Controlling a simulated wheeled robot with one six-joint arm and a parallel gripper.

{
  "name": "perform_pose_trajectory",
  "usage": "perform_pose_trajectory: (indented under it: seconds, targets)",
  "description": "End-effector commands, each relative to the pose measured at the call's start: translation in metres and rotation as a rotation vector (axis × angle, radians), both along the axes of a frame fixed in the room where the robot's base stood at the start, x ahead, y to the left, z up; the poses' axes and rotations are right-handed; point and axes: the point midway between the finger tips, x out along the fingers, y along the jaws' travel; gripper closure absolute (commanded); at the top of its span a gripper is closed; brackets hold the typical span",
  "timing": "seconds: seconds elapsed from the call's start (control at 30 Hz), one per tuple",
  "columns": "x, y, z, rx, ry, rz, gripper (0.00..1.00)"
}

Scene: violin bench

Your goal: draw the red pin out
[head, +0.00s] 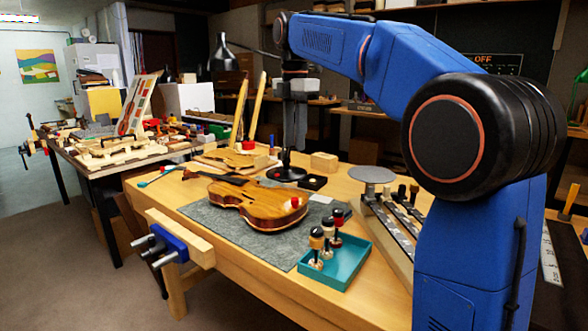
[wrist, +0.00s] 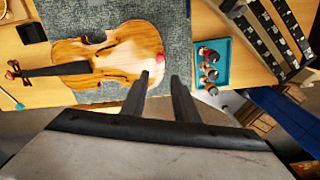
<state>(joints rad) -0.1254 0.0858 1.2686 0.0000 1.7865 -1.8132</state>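The red pin (head: 295,201) shows as a small red knob at the near right end of the brown violin (head: 250,204). The violin lies on a grey mat (head: 222,227) on the bench. In the wrist view the pin (wrist: 133,62) is a pinkish red spot at the right end of the violin body (wrist: 105,55). My gripper (wrist: 160,76) is open, its two dark fingers apart with nothing between them.
A slotted rack (head: 378,232) is farther right. A blue vise (head: 165,241) is at the front left.

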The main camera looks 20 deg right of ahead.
Motion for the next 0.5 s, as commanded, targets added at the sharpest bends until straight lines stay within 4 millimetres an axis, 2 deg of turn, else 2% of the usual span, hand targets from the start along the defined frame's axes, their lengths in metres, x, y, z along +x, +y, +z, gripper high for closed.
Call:
perform_pose_trajectory:
  seconds: [0.5]
  targets:
    - [-0.001, 0.000, -0.082, 0.000, 0.003, -0.001, 0.72]
